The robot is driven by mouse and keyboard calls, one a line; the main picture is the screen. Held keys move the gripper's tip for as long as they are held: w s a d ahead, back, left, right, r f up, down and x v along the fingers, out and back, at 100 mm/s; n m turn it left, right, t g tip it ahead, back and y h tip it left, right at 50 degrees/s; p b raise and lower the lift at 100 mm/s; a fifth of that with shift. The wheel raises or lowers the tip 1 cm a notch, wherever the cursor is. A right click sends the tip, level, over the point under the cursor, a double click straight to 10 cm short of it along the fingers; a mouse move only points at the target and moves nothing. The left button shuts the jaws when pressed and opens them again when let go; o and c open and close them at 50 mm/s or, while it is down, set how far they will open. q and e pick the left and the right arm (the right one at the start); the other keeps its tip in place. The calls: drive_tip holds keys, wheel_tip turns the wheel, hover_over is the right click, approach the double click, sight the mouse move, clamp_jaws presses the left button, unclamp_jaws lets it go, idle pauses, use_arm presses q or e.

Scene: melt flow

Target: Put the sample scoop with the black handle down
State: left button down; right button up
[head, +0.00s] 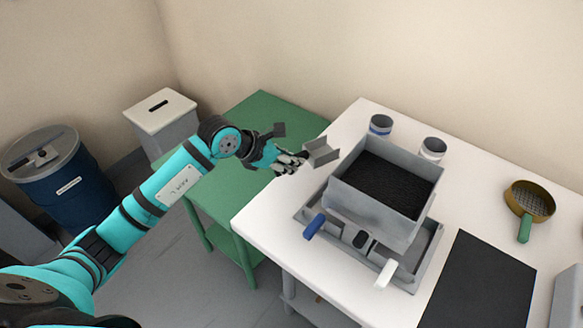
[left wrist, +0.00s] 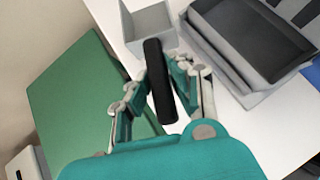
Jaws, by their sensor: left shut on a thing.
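The sample scoop (head: 321,152) is a small grey open box-shaped scoop. Its black handle (left wrist: 158,80) runs between the fingers of my left gripper (head: 298,163) in the left wrist view. My left gripper is shut on this handle, and the scoop's grey head (left wrist: 150,24) points away from the gripper. In the head view the scoop is near the white table's left edge, beside the grey box with black contents. I cannot tell whether it touches the table. My right gripper is not in view.
The white table (head: 266,212) holds a grey box (head: 412,226) of black material on a tray, two cups (head: 380,125) (head: 432,149), a sieve with a green handle (head: 524,228) and a black mat (head: 474,290). A green table (head: 222,190) stands to the left, its visible top clear.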

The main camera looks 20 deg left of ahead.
use_arm(q)
wheel_tip(320, 180, down, 4)
drive_tip(key=shift+r, duration=0.15)
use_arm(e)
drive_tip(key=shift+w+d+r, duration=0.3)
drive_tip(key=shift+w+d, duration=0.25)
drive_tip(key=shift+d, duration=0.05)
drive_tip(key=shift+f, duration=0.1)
use_arm(q)
drive_tip(key=shift+f, duration=0.25)
drive_tip(key=c, duration=1.2)
unclamp_jaws()
drive_tip(key=shift+r, duration=0.1)
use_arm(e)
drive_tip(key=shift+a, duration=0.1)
